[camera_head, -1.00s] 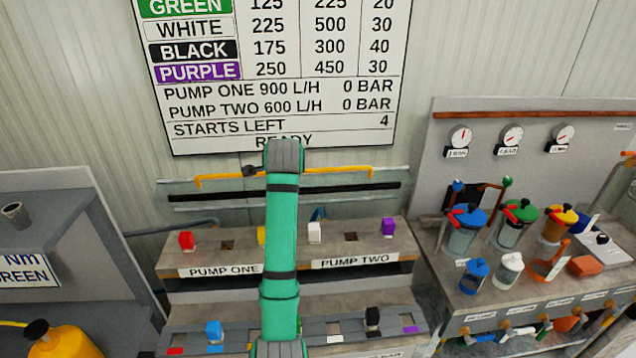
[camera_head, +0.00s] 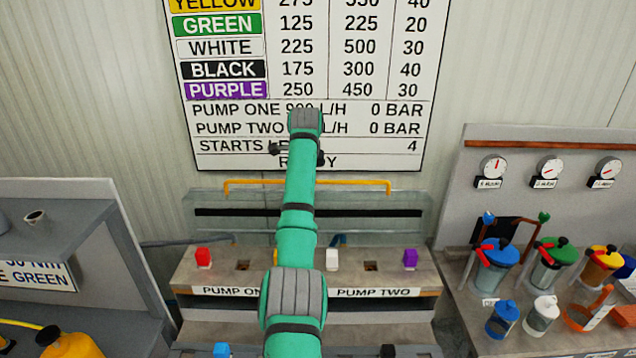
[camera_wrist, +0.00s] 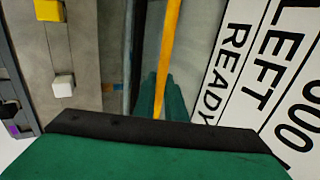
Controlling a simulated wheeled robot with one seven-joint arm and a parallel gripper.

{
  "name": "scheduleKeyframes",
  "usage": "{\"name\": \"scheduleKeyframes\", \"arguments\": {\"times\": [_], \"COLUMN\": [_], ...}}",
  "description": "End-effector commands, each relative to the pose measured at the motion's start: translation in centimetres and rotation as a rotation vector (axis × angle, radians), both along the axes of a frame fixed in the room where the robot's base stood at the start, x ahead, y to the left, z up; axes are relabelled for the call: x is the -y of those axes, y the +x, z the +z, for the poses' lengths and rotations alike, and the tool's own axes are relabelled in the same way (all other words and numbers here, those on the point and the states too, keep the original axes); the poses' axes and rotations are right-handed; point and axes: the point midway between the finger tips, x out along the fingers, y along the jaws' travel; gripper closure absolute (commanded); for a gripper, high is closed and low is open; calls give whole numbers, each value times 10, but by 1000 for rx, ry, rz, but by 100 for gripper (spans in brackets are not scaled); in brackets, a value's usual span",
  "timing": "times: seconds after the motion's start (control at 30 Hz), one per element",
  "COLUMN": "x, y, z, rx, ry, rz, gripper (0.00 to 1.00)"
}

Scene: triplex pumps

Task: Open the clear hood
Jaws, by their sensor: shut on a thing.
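The clear hood (camera_head: 415,226) is a see-through panel at the back of the pump bench, below the sign. It looks raised, with its front edge up and a yellow handle bar (camera_head: 360,182) along the top. The bar also crosses the wrist view (camera_wrist: 170,45) from the top edge downward. My gripper (camera_wrist: 158,98) has its green fingers around this bar in the wrist view and is shut on it. In the head view my green arm hides the gripper and the middle of the bar. The hood's exact tilt is hard to judge.
The bench (camera_head: 200,273) holds red, white and purple blocks beside empty sockets. A wall sign (camera_head: 395,60) stands close behind the handle. Right is a bench with gauges (camera_head: 549,166) and coloured jars. Left is a grey unit (camera_head: 100,235) with a yellow container (camera_head: 70,345).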

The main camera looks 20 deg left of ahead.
Motion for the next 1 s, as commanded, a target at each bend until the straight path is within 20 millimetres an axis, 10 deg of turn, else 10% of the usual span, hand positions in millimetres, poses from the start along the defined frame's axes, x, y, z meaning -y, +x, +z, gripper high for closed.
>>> {"name": "scheduleKeyframes", "arguments": {"times": [0.67,0.7,1.0], "x": [-9,-9,-9], "y": [-2,-2,-2], "z": [-5,-5,-5], "rx": [-32,-32,-32], "ry": [-11,-11,-11], "rz": [8,8,7], "gripper": [100,82,81]}}
